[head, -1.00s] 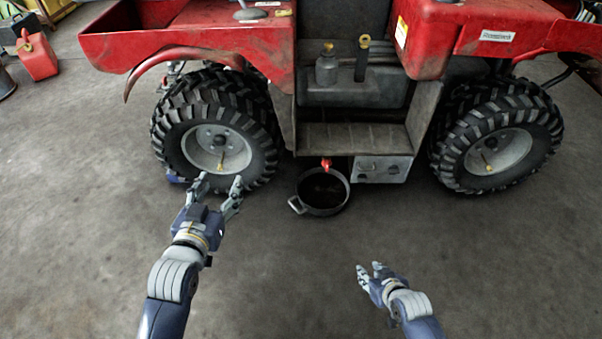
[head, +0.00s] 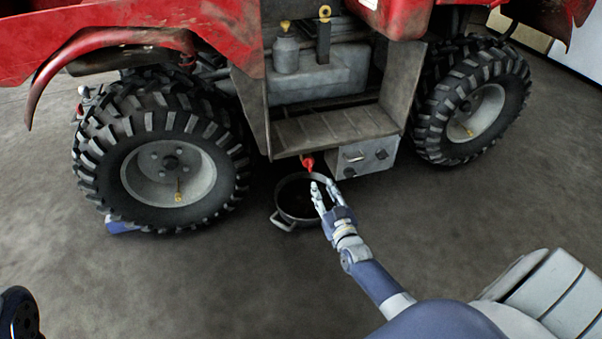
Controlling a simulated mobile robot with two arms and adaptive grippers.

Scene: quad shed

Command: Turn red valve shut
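The red valve (head: 308,162) is small and hangs under the front edge of the step of the red vehicle, above a dark round pan (head: 297,199) on the floor. My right gripper (head: 317,182) is just below and to the right of the valve in the picture, in front of the pan's right rim. Its fingers look apart, with nothing between them. I see no contact with the valve, but depth is hard to judge. My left gripper is out of view.
The red vehicle's grey step (head: 335,127) is right above the valve. A grey metal box (head: 364,158) is close on the right. A large left tyre (head: 165,150) stands on the left. The concrete floor in front is clear.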

